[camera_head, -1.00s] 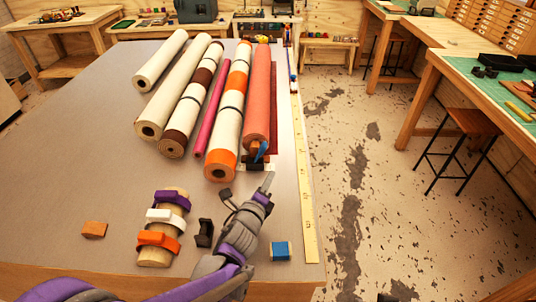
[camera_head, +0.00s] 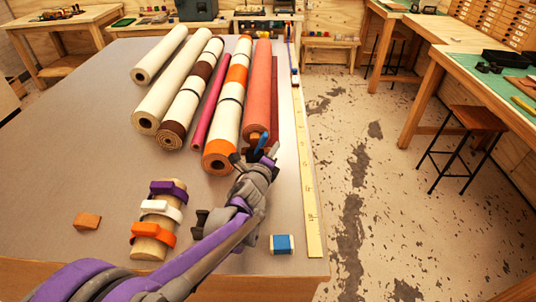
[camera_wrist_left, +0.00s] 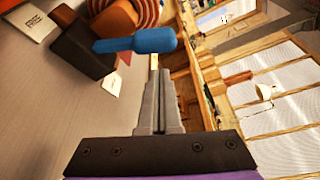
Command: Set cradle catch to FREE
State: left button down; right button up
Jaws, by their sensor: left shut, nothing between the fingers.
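The cradle catch has a blue lever (camera_head: 263,139) at the near end of the salmon-red roll (camera_head: 257,95). In the left wrist view the blue lever (camera_wrist_left: 140,42) sticks out sideways from a dark block (camera_wrist_left: 85,42). A white label reading FREE (camera_wrist_left: 35,22) lies on the far side of the block, away from the lever's tip. A second pale label (camera_wrist_left: 112,80) and a small red pointer show below the lever; its text is unreadable. My left gripper (camera_head: 274,150) is shut and empty beside the lever; its fingers (camera_wrist_left: 160,85) appear apart from it.
Several other rolls lie left of the salmon-red one, the orange-ended roll (camera_head: 217,158) nearest. A wooden rod with purple, white and orange clips (camera_head: 155,235), an orange-brown block (camera_head: 88,221) and a blue block (camera_head: 282,244) sit at the front. A yellow ruler (camera_head: 309,195) runs along the right edge.

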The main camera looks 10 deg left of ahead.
pick_arm(q)
jog(key=shift+a+r+b, duration=0.25)
jog(key=shift+a+b, duration=0.3)
jog(key=shift+a, duration=0.3)
jog(key=shift+a+r, duration=0.1)
jog(key=shift+r, duration=0.1)
pick_arm(e)
notch_tip(320, 180, down, 2)
jog(key=shift+f, duration=0.15)
